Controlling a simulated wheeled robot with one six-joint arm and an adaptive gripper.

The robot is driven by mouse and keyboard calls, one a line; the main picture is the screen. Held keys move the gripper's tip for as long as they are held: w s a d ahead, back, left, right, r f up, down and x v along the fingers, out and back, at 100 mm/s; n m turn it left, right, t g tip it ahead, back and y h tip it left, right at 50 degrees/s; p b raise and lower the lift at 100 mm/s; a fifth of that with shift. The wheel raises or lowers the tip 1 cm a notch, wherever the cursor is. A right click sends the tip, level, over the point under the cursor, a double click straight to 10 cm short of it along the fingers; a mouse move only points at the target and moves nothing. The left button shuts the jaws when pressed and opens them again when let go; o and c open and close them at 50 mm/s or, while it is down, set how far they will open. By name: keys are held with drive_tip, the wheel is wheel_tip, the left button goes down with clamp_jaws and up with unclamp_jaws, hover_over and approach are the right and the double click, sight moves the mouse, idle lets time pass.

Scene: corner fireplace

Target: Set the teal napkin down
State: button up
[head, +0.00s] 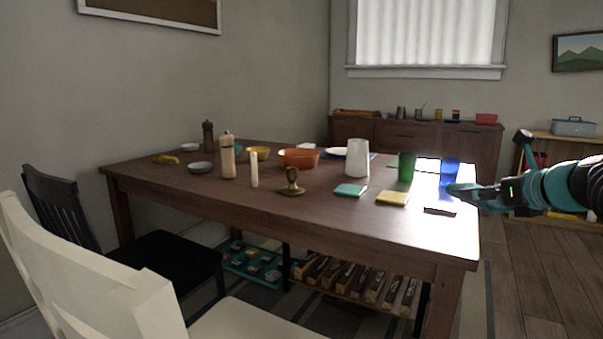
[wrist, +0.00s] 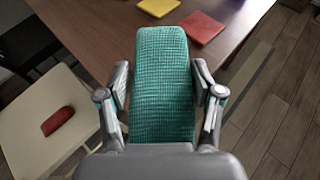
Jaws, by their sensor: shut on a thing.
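My gripper (head: 456,190) is at the right end of the table in the head view, reaching in from the right. In the wrist view, my gripper (wrist: 162,82) is shut on the teal napkin (wrist: 162,65), a woven cloth strip that sticks out past the fingertips. The held cloth hardly stands out from the gripper in the head view. The wooden table (head: 300,212) shows past it, with a second, flat teal cloth (head: 350,190) lying near the front edge.
A yellow cloth (head: 392,198) and a dark red one (head: 440,211) lie near the table's front right. Green (head: 406,167) and blue (head: 449,172) cups and a white pitcher (head: 357,158) stand behind. A candle holder (head: 292,182) stands left. A cream chair (head: 95,275) is in front.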

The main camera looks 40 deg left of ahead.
drive_tip(key=shift+s, duration=0.1)
hover_over(426, 231)
wheel_tip(426, 231, down, 7)
drive_tip(key=shift+s+d+r+b, duration=0.1)
drive_tip(key=shift+d+b, duration=0.05)
drive_tip(key=shift+b, duration=0.25)
drive_tip(key=shift+f+b, duration=0.85)
drive_tip(key=shift+f, duration=1.2)
drive_tip(key=shift+f, duration=0.1)
drive_tip(key=o, duration=1)
drive_tip(key=shift+o, duration=0.2)
